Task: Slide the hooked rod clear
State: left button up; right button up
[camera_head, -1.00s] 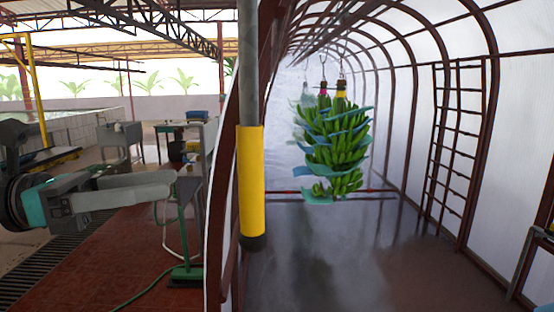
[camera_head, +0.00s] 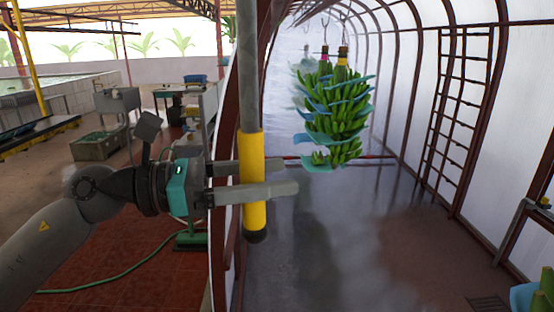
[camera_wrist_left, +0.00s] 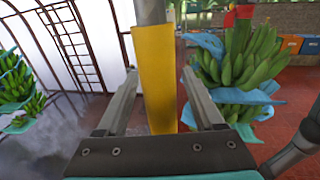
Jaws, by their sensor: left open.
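The rod (camera_head: 249,60) is a grey upright bar with a yellow sleeve (camera_head: 251,150) and a dark lower end. Its top runs out of the picture, so the hook is hidden. My left gripper (camera_head: 290,178) reaches in from the left and is open. One finger passes behind the yellow sleeve and the other in front of it. In the left wrist view the yellow sleeve (camera_wrist_left: 155,85) stands between the two open fingers, with a gap at the left finger. My right gripper is not in view.
A banana bunch (camera_head: 335,110) with blue sheets hangs behind, right of the rod. Another bunch (camera_wrist_left: 235,70) is close beyond the right finger in the left wrist view. A dark red frame post (camera_head: 224,200) stands just left of the rod. The grey floor (camera_head: 350,240) is clear.

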pick_arm(q)
jog(key=shift+w+d, duration=0.1)
jog(key=shift+d, duration=0.45)
grip_shut()
dwell(1.1)
